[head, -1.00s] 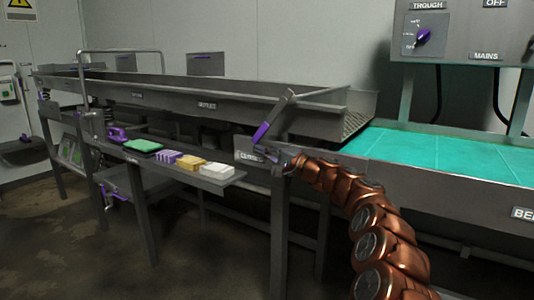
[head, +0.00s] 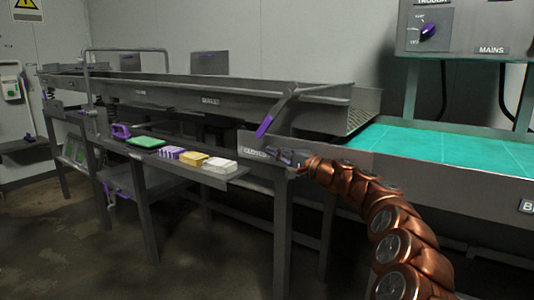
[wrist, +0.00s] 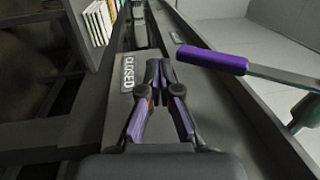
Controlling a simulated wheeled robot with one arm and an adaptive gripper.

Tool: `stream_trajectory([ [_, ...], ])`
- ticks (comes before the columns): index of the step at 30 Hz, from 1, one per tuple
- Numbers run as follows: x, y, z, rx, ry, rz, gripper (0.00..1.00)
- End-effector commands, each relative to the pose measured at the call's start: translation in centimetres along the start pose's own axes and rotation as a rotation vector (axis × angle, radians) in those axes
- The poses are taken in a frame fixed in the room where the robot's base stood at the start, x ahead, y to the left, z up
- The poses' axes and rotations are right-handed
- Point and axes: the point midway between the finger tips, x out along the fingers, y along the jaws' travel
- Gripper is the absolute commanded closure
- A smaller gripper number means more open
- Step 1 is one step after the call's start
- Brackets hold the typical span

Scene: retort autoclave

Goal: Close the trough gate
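The trough gate lever has a purple grip (head: 264,126) and a grey metal arm slanting up to the right, at the near end of the trough (head: 180,95). A plate lettered CLOSED (head: 254,151) is just below the grip. My gripper (head: 278,155) is just right of that plate, below the lever. In the wrist view my gripper (wrist: 161,66) has its fingertips together with nothing seen between them. The purple grip (wrist: 212,60) is to the right of the fingers, apart from them. The CLOSED plate (wrist: 128,74) is to their left. The gate itself is not clearly seen.
A shelf left of my gripper holds a green pad (head: 146,142), a purple brush-like block (head: 170,153), a yellow block (head: 194,159) and a white block (head: 219,167). A green belt (head: 450,150) lies to the right, below a control box (head: 455,28).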

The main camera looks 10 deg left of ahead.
Motion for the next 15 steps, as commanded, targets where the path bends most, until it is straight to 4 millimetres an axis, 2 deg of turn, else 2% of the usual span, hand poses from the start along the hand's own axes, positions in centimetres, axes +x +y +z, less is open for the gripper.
stream_trajectory([
  [7, -4.1, 1.9, -0.3, 0.004, 0.004, -0.004, 1.00],
  [15, -7.8, 4.0, -0.2, 0.001, 0.004, -0.001, 1.00],
])
